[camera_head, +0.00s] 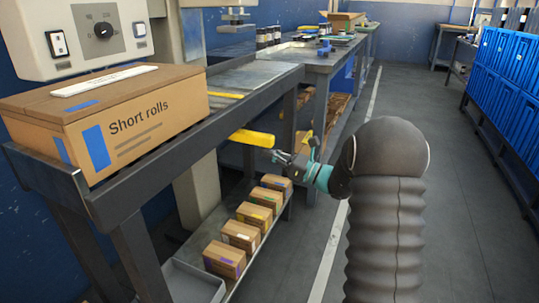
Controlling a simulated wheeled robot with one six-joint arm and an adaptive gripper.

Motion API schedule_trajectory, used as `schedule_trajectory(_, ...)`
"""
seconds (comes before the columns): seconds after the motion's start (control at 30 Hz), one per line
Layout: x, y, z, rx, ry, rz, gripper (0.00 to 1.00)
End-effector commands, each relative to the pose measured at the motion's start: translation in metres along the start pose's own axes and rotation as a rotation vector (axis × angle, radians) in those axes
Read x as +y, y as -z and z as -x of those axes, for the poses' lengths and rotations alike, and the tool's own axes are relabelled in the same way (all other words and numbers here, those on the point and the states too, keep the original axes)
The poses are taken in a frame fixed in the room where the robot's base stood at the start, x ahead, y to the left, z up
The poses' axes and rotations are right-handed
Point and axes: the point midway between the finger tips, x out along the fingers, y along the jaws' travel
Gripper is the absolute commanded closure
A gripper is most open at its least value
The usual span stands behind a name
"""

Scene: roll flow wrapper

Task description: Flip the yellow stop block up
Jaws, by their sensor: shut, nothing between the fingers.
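The yellow stop block (251,138) sticks out from the front side of the grey metal bench, below its top edge. It lies roughly level, pointing right towards my arm. My gripper (281,156) is just right of and slightly below its outer end, with the fingers shut and nothing between them. In this view the fingertips are close to the block's end; I cannot tell whether they touch it. The block's inner end is hidden by the bench.
A carton marked "Short rolls" (120,118) stands on the bench (245,82). A control panel (95,35) is above it. Several small cartons (240,235) sit on the lower shelf. Blue bins (505,75) line the right. The floor aisle (410,100) between is clear.

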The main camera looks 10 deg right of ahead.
Motion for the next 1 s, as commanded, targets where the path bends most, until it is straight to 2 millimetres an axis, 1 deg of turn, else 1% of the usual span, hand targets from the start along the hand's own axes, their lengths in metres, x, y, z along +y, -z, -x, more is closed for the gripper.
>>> schedule_trajectory(0.2, 0.000, -0.029, -0.007, -0.001, 0.000, 0.003, 1.00)
schedule_trajectory(0.3, 0.000, -0.040, -0.010, -0.001, 0.000, 0.003, 1.00)
schedule_trajectory(0.63, 0.000, -0.042, -0.010, -0.005, -0.001, 0.005, 1.00)
schedule_trajectory(0.77, 0.000, -0.037, -0.009, -0.006, -0.001, 0.005, 1.00)
schedule_trajectory(0.83, 0.000, -0.029, -0.008, -0.004, -0.001, 0.004, 1.00)
schedule_trajectory(0.97, 0.000, -0.005, -0.002, 0.000, -0.001, -0.003, 1.00)
schedule_trajectory(1.0, 0.000, 0.004, 0.000, 0.001, -0.001, -0.004, 1.00)
